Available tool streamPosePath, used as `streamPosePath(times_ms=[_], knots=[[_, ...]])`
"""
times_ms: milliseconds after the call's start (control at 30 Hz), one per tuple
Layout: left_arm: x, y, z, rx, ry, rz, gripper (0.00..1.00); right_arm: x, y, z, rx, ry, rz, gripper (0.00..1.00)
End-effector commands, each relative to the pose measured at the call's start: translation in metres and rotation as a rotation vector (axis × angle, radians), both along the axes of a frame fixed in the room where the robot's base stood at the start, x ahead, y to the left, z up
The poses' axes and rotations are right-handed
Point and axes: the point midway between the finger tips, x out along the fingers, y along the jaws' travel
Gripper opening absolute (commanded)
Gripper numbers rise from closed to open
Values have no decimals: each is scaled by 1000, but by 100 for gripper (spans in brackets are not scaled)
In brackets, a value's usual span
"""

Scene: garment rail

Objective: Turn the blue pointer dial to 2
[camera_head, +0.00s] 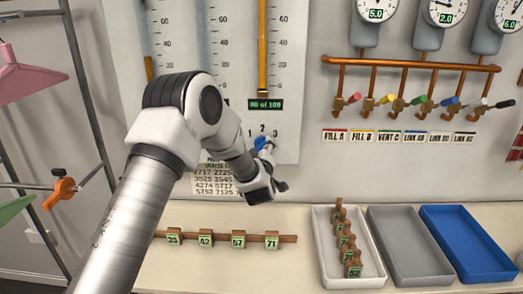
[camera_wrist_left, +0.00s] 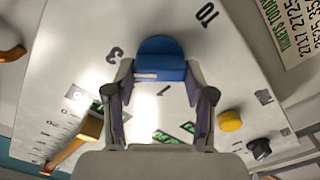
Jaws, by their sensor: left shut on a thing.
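The blue pointer dial (camera_head: 261,143) is on the white gauge panel, below the printed numbers 1, 2 and 3. My left gripper (camera_head: 268,150) reaches it from the front and partly covers it. In the left wrist view the dial (camera_wrist_left: 160,58) sits between the two fingers of my left gripper (camera_wrist_left: 160,74), which is shut on it. A pale mark shows on the dial's near face in that view. The numbers 3 and 1 are readable around it. I cannot tell exactly which number the pointer faces. My right gripper is in neither view.
A yellow knob (camera_wrist_left: 230,121) and a black knob (camera_wrist_left: 259,148) are on the panel near the dial. A number sheet (camera_head: 212,180) hangs below the panel. A tagged wooden rail (camera_head: 265,237), a white tray (camera_head: 322,263), a grey tray (camera_head: 409,240) and a blue tray (camera_head: 468,240) are on the counter.

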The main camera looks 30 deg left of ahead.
Motion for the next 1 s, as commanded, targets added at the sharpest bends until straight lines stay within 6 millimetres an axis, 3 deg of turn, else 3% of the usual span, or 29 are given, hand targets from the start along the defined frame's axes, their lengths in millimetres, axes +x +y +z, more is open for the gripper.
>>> streamPosePath(times_ms=[267,700,1000], knots=[[0,1,-6,-113,-72,1,19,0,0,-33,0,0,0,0],[-1,1,-10,-437,-273,0,19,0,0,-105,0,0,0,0],[-1,1,-8,-623,-383,0,19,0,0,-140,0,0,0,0]])
